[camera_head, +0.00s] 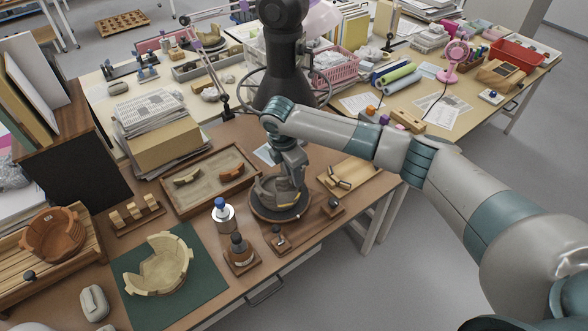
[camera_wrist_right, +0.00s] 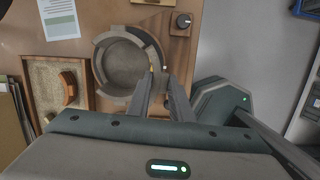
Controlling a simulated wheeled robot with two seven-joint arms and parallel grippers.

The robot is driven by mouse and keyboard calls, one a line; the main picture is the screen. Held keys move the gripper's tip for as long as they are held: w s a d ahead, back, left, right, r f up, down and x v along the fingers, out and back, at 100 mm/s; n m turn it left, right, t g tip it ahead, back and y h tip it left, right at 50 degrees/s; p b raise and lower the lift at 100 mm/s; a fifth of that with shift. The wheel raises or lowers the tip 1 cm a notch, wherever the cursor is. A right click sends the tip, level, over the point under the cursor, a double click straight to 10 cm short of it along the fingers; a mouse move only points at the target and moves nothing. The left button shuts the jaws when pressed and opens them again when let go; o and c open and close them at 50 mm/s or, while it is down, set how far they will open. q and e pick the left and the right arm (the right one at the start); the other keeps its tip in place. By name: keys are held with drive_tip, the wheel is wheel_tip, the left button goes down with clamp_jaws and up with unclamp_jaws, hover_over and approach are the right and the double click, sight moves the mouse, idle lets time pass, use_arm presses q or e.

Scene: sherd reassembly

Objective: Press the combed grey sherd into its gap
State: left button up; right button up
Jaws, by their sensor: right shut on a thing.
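The grey vessel (camera_head: 268,187) stands on a dark round turntable (camera_head: 262,215) near the table's front edge. It also shows from above in the right wrist view (camera_wrist_right: 103,65), as an open ring with a hollow middle. My right gripper (camera_head: 294,180) reaches down over the vessel's right side. In the right wrist view its fingers (camera_wrist_right: 158,76) come together at the lower right of the vessel's rim. They are shut on the combed grey sherd, which the fingers mostly hide. I cannot tell whether the sherd is seated in the wall. My left gripper is not in view.
A wooden tray (camera_head: 176,208) holding an olive sherd (camera_head: 187,178) and an orange sherd (camera_head: 232,172) lies left of the turntable. A cream vessel (camera_head: 160,265) sits on a green mat (camera_head: 208,290).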

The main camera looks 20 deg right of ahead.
sight(294, 190)
drive_tip(key=shift+w+d+f+n, duration=0.1)
drive_tip(key=shift+f+n, duration=0.1)
drive_tip(key=shift+n, duration=0.3)
drive_tip(key=shift+f, duration=0.2)
drive_tip(key=shift+f+b, duration=3.65)
drive_tip(key=shift+b, duration=0.2)
drive_tip(key=shift+w, duration=0.1)
drive_tip(key=shift+w+f, duration=0.15)
drive_tip(key=shift+f, duration=0.05)
drive_tip(key=shift+w+f+t, duration=0.15)
drive_tip(key=shift+w+t, duration=0.15)
drive_tip(key=shift+p, duration=0.55)
drive_tip(key=shift+f, duration=0.3)
